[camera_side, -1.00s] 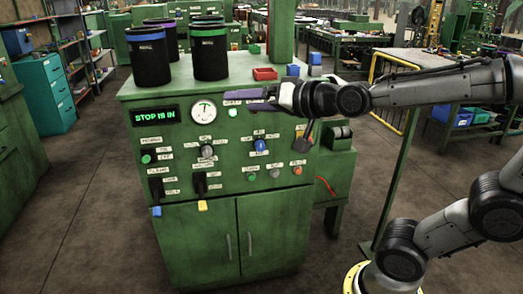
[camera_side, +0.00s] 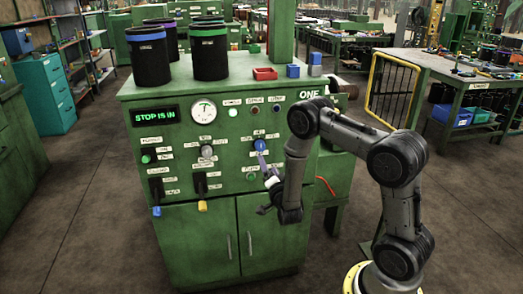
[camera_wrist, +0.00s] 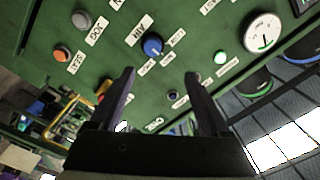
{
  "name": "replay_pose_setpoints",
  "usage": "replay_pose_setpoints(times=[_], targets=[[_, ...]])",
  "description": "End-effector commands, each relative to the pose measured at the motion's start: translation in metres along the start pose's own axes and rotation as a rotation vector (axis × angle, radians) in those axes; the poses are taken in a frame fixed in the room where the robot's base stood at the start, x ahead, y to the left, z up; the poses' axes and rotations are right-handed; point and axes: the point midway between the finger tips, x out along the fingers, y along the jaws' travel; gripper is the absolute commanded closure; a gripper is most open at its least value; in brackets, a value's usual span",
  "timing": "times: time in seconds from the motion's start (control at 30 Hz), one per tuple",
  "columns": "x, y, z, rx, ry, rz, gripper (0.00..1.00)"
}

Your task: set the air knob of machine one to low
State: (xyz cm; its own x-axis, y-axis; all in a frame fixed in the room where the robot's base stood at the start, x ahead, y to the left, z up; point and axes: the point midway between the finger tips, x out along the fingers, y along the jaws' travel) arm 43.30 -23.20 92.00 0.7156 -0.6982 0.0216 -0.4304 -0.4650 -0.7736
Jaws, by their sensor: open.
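The green machine (camera_side: 214,238) bears a sign reading ONE at its upper right. A blue knob (camera_side: 259,145) sits on the right half of its panel, with small labels around it. In the wrist view the blue knob (camera_wrist: 153,46) is beyond my fingertips, with a label that looks like HIGH beside it. I cannot read every label or tell its setting. A grey knob (camera_side: 207,151) sits further left on the panel. My gripper (camera_side: 262,162) is just below and in front of the blue knob. In the wrist view my gripper (camera_wrist: 160,75) is open, with nothing between its fingers.
A round gauge (camera_side: 203,111) and a display (camera_side: 157,116) reading STOP IS IN are at the panel's upper left. Two black switches (camera_side: 200,184) are lower down. An orange button (camera_wrist: 62,54) is near the blue knob. Black bins (camera_side: 209,55) and a red tray (camera_side: 264,73) stand on top.

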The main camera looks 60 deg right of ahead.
Motion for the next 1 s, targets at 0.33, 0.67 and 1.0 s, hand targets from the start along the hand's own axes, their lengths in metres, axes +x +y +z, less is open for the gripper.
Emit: replay_pose_setpoints(times=[0.33, 0.67, 1.0], targets=[[0.028, 0.014, 0.0, -0.011, 0.0, 0.025, 0.2], [0.093, 0.015, 0.0, -0.011, -0.001, 0.024, 0.2], [0.134, 0.016, 0.001, -0.013, -0.003, 0.024, 0.2]])
